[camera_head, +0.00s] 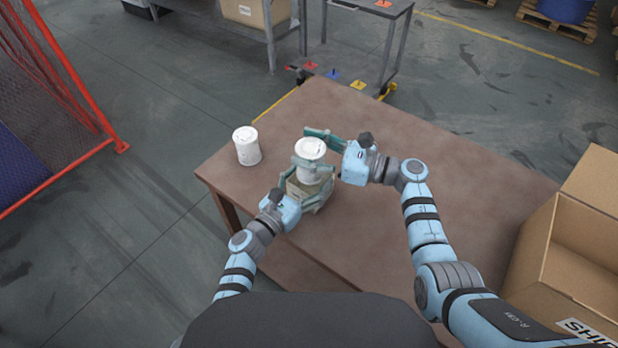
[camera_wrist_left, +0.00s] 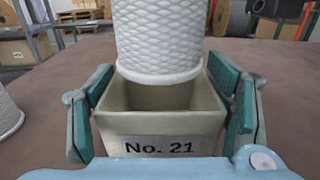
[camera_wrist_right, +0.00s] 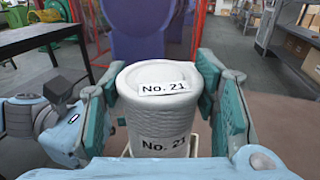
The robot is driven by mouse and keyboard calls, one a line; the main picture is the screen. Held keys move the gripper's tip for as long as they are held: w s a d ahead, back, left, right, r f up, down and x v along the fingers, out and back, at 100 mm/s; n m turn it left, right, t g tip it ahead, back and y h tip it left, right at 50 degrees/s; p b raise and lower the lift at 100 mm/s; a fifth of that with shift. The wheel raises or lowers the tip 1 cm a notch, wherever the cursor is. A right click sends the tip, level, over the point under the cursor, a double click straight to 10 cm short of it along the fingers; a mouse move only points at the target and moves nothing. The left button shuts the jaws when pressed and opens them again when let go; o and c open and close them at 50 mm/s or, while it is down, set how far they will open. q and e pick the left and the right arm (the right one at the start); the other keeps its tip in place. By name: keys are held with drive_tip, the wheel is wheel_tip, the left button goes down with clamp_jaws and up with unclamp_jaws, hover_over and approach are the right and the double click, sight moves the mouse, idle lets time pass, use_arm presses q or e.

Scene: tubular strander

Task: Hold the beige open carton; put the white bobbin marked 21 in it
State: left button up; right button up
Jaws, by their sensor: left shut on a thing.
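The beige open carton (camera_wrist_left: 160,146), marked No. 21, is between the fingers of my left gripper (camera_head: 303,192), which is shut on it above the table. The white bobbin (camera_head: 310,163) is upright at the carton's mouth. In the left wrist view, its ribbed lower end (camera_wrist_left: 160,55) shows at the opening, with dark space below it inside. In the right wrist view, the bobbin (camera_wrist_right: 160,95) carries No. 21 on its top and side. My right gripper's fingers (camera_wrist_right: 155,95) stand on both sides of it; whether they press on it is unclear.
Another white bobbin (camera_head: 246,147) stands on the brown table (camera_head: 420,160), left of my grippers. A large open cardboard box (camera_head: 570,250) is at the right. The table's middle is clear. A red mesh fence (camera_head: 50,90) stands at the left.

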drive_tip(key=o, duration=0.5)
use_arm(q)
drive_tip(key=o, duration=1.2)
use_arm(e)
drive_tip(key=v, duration=1.2)
use_arm(q)
drive_tip(key=shift+s, duration=0.1)
drive_tip(key=v, duration=1.1)
drive_tip(key=shift+s+a, duration=0.25)
drive_tip(key=shift+s, duration=0.05)
